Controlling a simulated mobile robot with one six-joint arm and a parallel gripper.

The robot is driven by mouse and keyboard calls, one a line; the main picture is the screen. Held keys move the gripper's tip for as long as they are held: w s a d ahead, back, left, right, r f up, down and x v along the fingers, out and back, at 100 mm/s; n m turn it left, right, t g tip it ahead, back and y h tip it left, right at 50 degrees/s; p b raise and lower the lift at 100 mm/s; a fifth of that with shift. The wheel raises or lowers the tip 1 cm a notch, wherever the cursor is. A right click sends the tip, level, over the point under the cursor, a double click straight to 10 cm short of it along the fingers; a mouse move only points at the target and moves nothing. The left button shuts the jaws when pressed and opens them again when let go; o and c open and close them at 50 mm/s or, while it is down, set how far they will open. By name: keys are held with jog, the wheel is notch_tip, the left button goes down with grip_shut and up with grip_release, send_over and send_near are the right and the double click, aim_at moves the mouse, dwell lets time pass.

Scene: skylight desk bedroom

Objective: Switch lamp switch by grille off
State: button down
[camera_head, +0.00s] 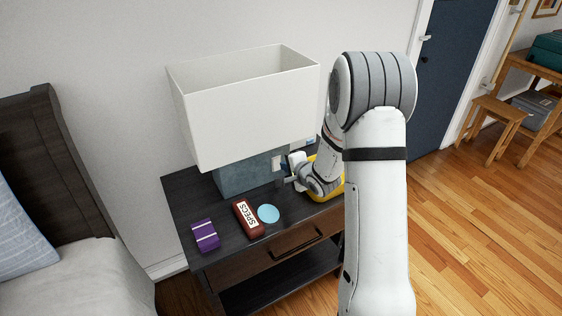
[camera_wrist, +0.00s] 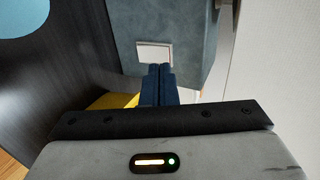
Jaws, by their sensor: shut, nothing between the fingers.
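A lamp with a white box shade (camera_head: 250,105) and a blue-grey block base (camera_head: 240,178) stands on the dark nightstand. A small pale switch plate (camera_head: 276,163) is on the base's side face; it also shows in the wrist view (camera_wrist: 154,51). My gripper (camera_head: 286,181) is beside that face, its dark blue fingers shut and empty. In the wrist view the fingertips (camera_wrist: 159,68) overlap the plate's lower edge; I cannot tell whether they touch it. The switch's position cannot be read. No grille can be made out.
On the nightstand (camera_head: 185,190) are a purple box (camera_head: 205,235), a brown SPECS case (camera_head: 247,218), a light-blue disc (camera_head: 268,213) and a yellow item (camera_head: 325,190) partly behind my arm. The bed (camera_head: 75,270) is at left. Wooden floor is open at right.

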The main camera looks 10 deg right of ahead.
jog(key=w+r+v, duration=0.1)
jog(key=v, duration=0.8)
jog(key=shift+s+r+p, duration=0.2)
jog(key=shift+r+p, duration=0.15)
jog(key=shift+r, duration=0.1)
jog(key=s+d+r+n+g+h+p, duration=0.1)
jog(key=s+d+r+n+g+h, duration=0.25)
jog(key=s+r+n+h, duration=0.35)
jog(key=s+a+r+n+g+y, duration=0.1)
jog(key=s+r+n, duration=0.1)
jog(key=s, duration=0.5)
jog(key=s+a+r+n+g+y+p, duration=0.1)
jog(key=s+a+n+g, duration=0.1)
jog(key=s, duration=0.5)
jog(key=s+a+r+n+g, duration=0.2)
jog(key=s+n, duration=0.1)
jog(key=s, duration=0.4)
jog(key=shift+r+y, duration=0.3)
jog(key=shift+y, duration=0.1)
